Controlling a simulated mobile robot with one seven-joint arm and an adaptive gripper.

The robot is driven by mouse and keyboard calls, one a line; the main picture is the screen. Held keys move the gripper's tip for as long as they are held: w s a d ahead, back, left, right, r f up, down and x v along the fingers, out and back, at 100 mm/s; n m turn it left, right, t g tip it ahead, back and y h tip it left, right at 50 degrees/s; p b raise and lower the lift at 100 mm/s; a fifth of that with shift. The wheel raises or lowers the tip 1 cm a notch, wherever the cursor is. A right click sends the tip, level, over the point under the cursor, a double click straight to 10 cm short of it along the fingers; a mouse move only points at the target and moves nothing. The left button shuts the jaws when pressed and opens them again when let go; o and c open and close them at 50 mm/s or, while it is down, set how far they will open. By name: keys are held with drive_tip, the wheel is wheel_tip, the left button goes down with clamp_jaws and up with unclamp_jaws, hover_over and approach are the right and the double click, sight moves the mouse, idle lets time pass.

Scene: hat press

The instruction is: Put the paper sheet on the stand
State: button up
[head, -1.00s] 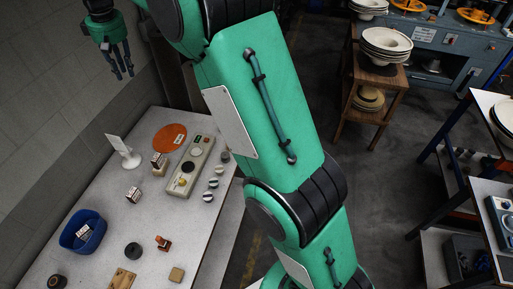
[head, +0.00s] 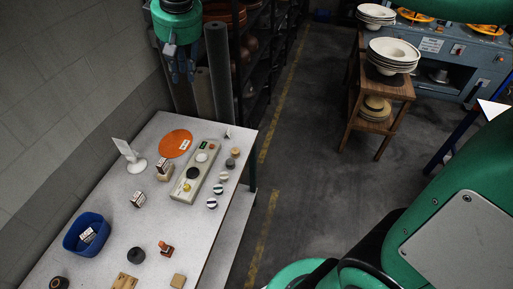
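A thin white upright sheet or panel (head: 122,147) leans on a small white round-based stand (head: 137,165) at the left of the table in the head view. I cannot tell whether this panel is loose paper or part of the stand. An orange disc (head: 174,144) beside it bears a small white label. My gripper (head: 182,74) hangs fingers down, beyond the far end of the table and apart from the things on it. Its fingers are small and dark, and I see nothing clearly held between them.
The pale table (head: 208,128) carries a grey control panel (head: 195,172), small blocks, knobs and a blue bin (head: 72,243). Dark rolls and shelving stand behind it. A wooden stand (head: 393,90) with white hats is at the right. The floor between is clear.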

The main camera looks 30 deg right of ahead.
drive_tip(key=s+d+f+m, duration=0.1)
drive_tip(key=s+d+f, duration=0.1)
drive_tip(key=s, duration=0.7)
drive_tip(key=s+d+f+m+t, duration=0.1)
drive_tip(key=s+d+f, duration=0.2)
drive_tip(key=s, duration=0.6)
drive_tip(key=s+d+f+m+t, duration=0.1)
drive_tip(key=s+f, duration=0.3)
drive_tip(key=s, duration=0.6)
drive_tip(key=shift+d+f, duration=0.15)
drive_tip(key=shift+d, duration=0.6)
drive_tip(key=shift+s+f, duration=0.1)
drive_tip(key=shift+f, duration=0.05)
wheel_tip(320, 180, down, 10)
drive_tip(key=b, duration=1)
drive_tip(key=shift+f+b, duration=0.2)
drive_tip(key=shift+b, duration=0.2)
